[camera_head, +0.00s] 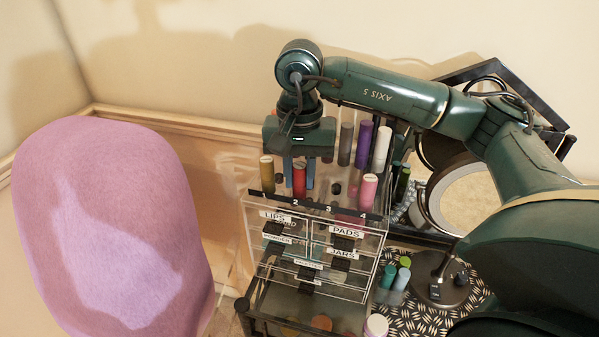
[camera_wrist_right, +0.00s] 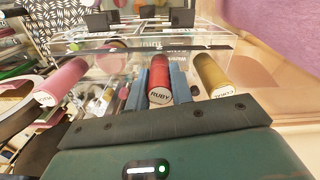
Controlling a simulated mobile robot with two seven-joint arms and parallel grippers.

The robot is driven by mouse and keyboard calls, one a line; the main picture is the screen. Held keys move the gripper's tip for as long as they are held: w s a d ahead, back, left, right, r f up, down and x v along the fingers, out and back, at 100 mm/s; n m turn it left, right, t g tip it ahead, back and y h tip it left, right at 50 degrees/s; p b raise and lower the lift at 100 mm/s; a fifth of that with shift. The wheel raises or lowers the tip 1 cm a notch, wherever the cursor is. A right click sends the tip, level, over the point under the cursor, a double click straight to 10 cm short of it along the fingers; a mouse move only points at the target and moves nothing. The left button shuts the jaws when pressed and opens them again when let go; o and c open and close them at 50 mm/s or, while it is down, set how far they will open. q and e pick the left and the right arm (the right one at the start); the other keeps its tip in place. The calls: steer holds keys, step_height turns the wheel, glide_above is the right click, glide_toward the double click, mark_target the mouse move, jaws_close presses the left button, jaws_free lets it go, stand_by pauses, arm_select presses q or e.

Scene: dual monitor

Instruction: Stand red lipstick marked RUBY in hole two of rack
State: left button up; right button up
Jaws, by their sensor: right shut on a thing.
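My right gripper (camera_head: 300,175) points down over the front row of the clear rack (camera_head: 258,222). Its blue fingers are shut on the red lipstick (camera_head: 299,183), one on each side. In the right wrist view the lipstick (camera_wrist_right: 161,86) shows its RUBY end between the fingers (camera_wrist_right: 160,90). It is upright, in line with the label 2 of the rack. Whether its base is down in the hole or just above it, I cannot tell. My left gripper is not in view.
A gold lipstick (camera_head: 267,174) marked CORAL stands at label 1, close beside the gripper. A pink lipstick (camera_head: 369,190) stands at label 4. Taller grey, purple and white tubes (camera_head: 382,148) stand behind. A round mirror (camera_head: 475,200) is at the right, a pink chair back (camera_head: 110,230) at the left.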

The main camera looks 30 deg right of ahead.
mark_target(299, 165)
steer(key=o, duration=0.9)
steer(key=shift+o, duration=0.2)
steer(key=shift+r+p, duration=0.2)
steer(key=shift+p, duration=0.15)
steer(key=shift+r, duration=0.25)
step_height(299, 165, up, 10)
steer(key=shift+r, duration=0.7)
